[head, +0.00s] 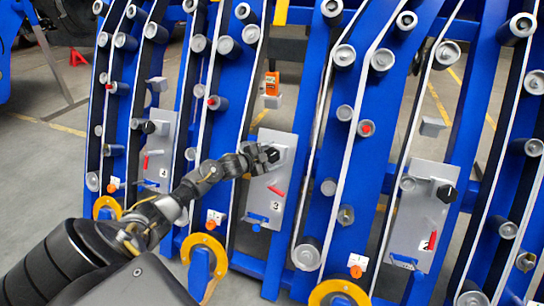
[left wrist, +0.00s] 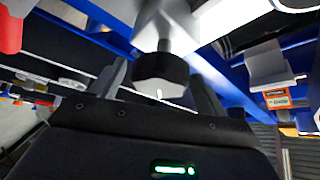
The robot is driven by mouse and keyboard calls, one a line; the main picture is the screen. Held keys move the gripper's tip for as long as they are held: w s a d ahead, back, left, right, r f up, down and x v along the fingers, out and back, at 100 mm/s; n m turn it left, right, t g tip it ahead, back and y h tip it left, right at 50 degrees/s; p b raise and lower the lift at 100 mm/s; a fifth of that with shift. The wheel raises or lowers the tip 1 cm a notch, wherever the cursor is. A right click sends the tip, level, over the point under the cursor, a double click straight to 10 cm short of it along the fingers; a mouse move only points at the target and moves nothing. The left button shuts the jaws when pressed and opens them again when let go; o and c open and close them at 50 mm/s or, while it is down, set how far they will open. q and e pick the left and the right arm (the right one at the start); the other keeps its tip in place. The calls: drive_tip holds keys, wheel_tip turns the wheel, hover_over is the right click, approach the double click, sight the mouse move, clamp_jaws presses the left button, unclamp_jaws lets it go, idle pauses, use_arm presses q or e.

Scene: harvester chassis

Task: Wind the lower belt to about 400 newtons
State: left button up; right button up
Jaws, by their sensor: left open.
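My left gripper (head: 262,156) is at the upper part of the grey plate marked 3 (head: 262,187), in the middle of the head view. In the left wrist view its two fingers (left wrist: 160,92) stand apart, with a black knob (left wrist: 161,73) between and just beyond them; I cannot tell whether they touch it. The knob also shows in the head view (head: 272,156), partly covered by the gripper. A red lever (head: 277,188) sits below it. Belts (head: 321,150) run over several rollers on the blue frame; which is the lower belt I cannot tell. My right gripper is not in view.
An orange device (head: 271,84) hangs above the plate, with a grey bracket beneath. Another plate, marked 2 (head: 421,215), with a black knob and red lever stands to the right. Blue uprights and rollers crowd both sides. Yellow rings (head: 203,262) stick out low in front.

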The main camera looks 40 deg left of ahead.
use_arm(q)
drive_tip(key=shift+s, duration=0.3)
drive_tip(key=p+v, duration=0.1)
drive_tip(key=v, duration=0.9)
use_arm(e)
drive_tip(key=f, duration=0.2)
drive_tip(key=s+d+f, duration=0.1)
use_arm(q)
drive_tip(key=shift+s, duration=0.1)
